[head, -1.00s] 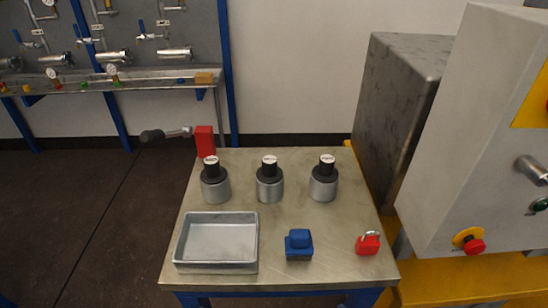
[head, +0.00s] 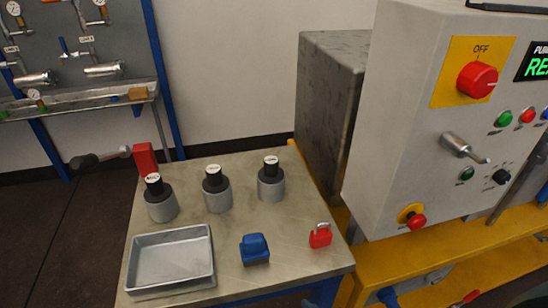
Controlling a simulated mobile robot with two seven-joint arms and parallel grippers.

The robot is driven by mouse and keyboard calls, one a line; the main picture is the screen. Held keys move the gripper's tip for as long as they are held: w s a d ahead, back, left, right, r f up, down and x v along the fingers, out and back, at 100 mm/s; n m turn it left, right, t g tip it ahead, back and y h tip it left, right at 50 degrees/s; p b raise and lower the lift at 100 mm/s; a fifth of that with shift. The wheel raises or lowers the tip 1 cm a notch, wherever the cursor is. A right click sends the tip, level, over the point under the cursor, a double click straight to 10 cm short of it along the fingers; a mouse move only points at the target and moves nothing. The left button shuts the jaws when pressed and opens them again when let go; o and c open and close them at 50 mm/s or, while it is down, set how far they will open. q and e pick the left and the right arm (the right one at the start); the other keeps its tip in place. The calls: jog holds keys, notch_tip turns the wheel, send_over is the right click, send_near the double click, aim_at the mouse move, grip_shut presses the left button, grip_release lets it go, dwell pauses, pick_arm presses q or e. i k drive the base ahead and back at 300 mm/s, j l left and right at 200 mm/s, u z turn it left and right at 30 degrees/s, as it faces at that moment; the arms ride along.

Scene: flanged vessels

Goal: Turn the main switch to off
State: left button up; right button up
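The main switch (head: 477,80) is a red rotary knob on a yellow plate (head: 447,90), high on the front of the grey control cabinet (head: 385,130) at the right of the head view. The word OFF is printed above the knob. I cannot clearly tell which way the knob points. Neither of my grippers shows in this view, and nothing touches the knob.
Below the switch are a metal handle (head: 462,147), small buttons and a red emergency button (head: 417,221). The table (head: 210,235) carries a metal tray (head: 130,280), several grey cylinders, a blue block (head: 254,248) and a red padlock (head: 320,236). A dark box (head: 325,110) stands behind.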

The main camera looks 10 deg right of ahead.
aim_at(477, 80)
jog(key=z, duration=1.55)
